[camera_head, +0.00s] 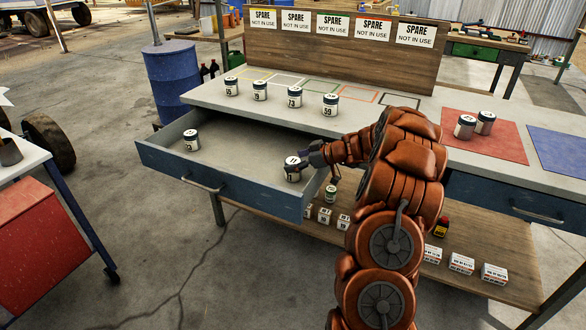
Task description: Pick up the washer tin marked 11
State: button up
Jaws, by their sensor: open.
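The washer tin that looks marked 11 (292,172) stands upright in the open drawer (222,187), near its right end; its lid label is small and partly covered. My gripper (304,159) is open at the tin's upper right side, its fingers close to or over the tin's top. I cannot tell whether they touch it. Another dark-lidded white tin (192,142) stands at the drawer's left end.
Several numbered tins, such as the one marked 59 (330,106), line the bench top (262,115). Two tins stand on a red mat (482,140). Small boxes (433,254) and a green-labelled jar (331,194) are below. A blue barrel (171,78) stands behind.

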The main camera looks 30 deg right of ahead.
jog(key=shift+w+a+f, duration=0.25)
jog(key=shift+w, duration=0.1)
jog(key=c, duration=1.3)
jog(key=shift+c, duration=0.2)
